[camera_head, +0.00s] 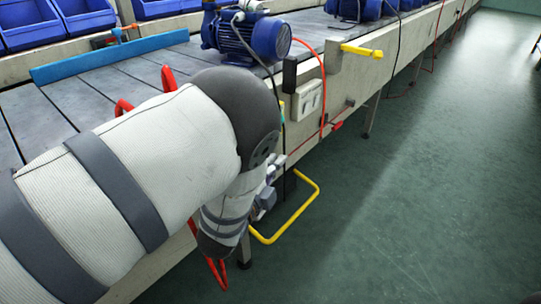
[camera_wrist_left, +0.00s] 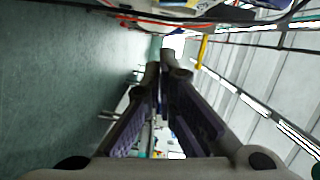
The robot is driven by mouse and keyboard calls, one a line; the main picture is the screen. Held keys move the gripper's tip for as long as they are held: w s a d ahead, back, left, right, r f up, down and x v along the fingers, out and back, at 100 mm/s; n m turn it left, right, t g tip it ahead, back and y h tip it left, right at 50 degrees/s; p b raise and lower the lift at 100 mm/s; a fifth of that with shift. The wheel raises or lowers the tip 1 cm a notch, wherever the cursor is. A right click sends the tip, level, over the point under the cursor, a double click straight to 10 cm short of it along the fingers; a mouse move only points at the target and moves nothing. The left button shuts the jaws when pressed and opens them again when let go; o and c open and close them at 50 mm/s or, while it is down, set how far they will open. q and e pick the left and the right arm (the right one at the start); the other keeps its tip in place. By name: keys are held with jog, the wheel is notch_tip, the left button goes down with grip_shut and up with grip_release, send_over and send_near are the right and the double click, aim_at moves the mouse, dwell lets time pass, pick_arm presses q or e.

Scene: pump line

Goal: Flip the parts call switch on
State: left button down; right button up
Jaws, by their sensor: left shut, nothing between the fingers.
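A pale box with switch-like fittings (camera_head: 308,100) sits on the side of the bench, below a blue pump and beside a red cable. I cannot read which of its fittings is the parts call switch, or its position. My left gripper (camera_head: 271,178) is below and left of this box in the head view, beside the bench side, partly hidden by my arm. In the wrist view the left gripper (camera_wrist_left: 165,71) has its two fingertips close together with nothing between them. My right gripper is in neither view.
The blue pump (camera_head: 250,38) stands on the slatted bench top (camera_head: 95,95). A yellow handle (camera_head: 361,51) juts from the bench side, and a yellow bent bar (camera_head: 302,207) sticks out lower down. Red and black cables hang nearby. The green floor (camera_head: 430,190) at right is clear.

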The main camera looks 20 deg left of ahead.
pick_arm(q)
jog(key=w+a+f+b, duration=0.1)
jog(key=w+a+b, duration=0.2)
jog(key=w, duration=0.2)
jog(key=shift+w+a+b, duration=0.15)
jog(key=shift+w+b, duration=0.2)
jog(key=shift+b, duration=0.05)
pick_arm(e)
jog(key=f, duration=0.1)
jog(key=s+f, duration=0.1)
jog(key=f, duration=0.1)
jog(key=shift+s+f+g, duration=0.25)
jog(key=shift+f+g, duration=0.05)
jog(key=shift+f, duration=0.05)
